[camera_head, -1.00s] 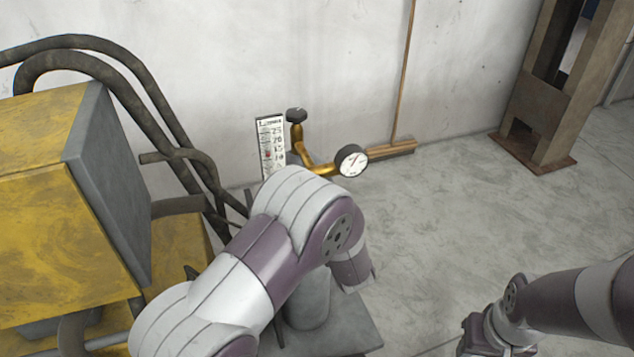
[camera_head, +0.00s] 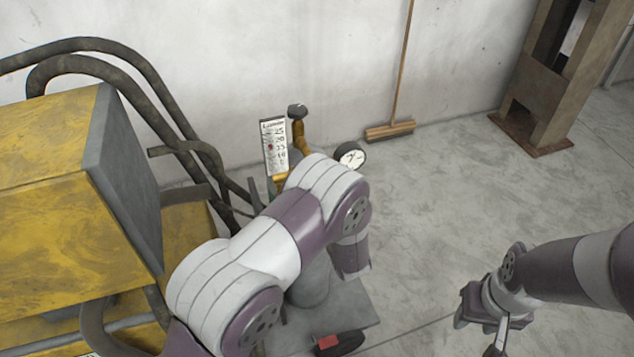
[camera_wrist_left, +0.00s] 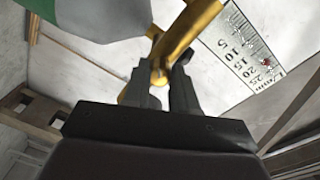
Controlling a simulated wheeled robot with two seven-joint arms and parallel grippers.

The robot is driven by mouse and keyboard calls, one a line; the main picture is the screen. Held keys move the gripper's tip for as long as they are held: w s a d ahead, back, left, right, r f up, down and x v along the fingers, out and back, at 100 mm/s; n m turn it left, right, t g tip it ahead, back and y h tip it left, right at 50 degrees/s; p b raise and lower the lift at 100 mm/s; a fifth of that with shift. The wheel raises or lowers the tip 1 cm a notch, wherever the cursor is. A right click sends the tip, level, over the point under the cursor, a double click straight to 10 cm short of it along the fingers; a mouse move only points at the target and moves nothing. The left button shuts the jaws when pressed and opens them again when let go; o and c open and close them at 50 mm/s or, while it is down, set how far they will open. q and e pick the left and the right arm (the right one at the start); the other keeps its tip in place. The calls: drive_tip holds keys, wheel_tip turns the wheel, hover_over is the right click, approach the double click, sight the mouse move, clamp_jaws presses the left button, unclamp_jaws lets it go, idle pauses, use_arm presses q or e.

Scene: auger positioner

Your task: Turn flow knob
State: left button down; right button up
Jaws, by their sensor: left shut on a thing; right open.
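In the left wrist view my left gripper (camera_wrist_left: 163,66) is shut on the rounded end of a yellow metal piece (camera_wrist_left: 180,36). This looks like the flow knob, but I cannot tell for certain. A white flow scale (camera_wrist_left: 240,46) with black numbers and a red mark stands beside it; the scale also shows in the head view (camera_head: 274,147). There my left arm covers the left gripper and the lower part of the yellow pipe (camera_head: 300,137).
A dark round cap (camera_head: 297,110) tops the pipe, and a dial gauge (camera_head: 351,156) sits to its right. A yellow machine (camera_head: 50,200) with dark hoses (camera_head: 140,90) fills the left. A broom (camera_head: 390,131) leans on the wall.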

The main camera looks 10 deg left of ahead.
use_arm(q)
drive_tip(key=shift+m, duration=0.5)
drive_tip(key=c, duration=0.9)
unclamp_jaws()
drive_tip(key=b+v, duration=0.2)
drive_tip(key=v, duration=1)
drive_tip(key=shift+s+d, duration=0.2)
drive_tip(key=shift+s, duration=0.1)
